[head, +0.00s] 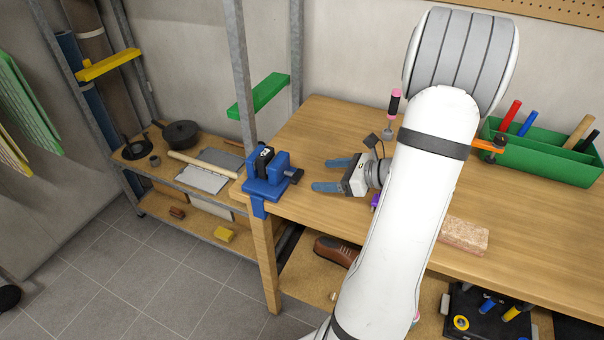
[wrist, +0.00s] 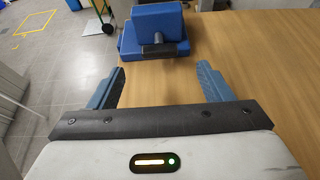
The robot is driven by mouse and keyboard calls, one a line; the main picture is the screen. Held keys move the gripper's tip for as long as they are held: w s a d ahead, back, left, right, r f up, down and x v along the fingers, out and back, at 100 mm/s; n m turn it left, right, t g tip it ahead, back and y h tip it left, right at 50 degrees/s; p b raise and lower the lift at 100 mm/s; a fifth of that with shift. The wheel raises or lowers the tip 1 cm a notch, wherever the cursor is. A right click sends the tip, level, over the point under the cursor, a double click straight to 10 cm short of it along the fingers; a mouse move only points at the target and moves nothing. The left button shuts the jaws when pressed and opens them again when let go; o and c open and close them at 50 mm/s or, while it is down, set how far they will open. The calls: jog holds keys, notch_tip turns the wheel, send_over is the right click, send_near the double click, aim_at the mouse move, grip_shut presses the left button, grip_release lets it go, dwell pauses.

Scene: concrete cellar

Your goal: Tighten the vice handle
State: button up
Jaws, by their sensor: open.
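The blue vice (head: 268,178) stands at the left front corner of the wooden workbench, with a black piece at its jaws. Its dark handle (head: 294,174) sticks out on the right side, facing my gripper. My gripper (head: 320,174) is over the bench just right of the vice, with its two blue fingers apart and nothing between them. In the wrist view the vice (wrist: 155,28) is straight ahead at the top, and the dark handle end (wrist: 158,47) points toward me. My open gripper (wrist: 160,80) is short of the handle, with bare bench between the fingers.
A pink-handled screwdriver (head: 394,104) stands behind my arm. A green tool box (head: 545,155) with several handles is at the right, and a brick (head: 464,236) lies near the front edge.

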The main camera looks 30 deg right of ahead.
aim_at(299, 175)
jog(key=x, duration=0.6)
jog(key=shift+w+a+f, duration=0.2)
jog(key=shift+a, duration=0.1)
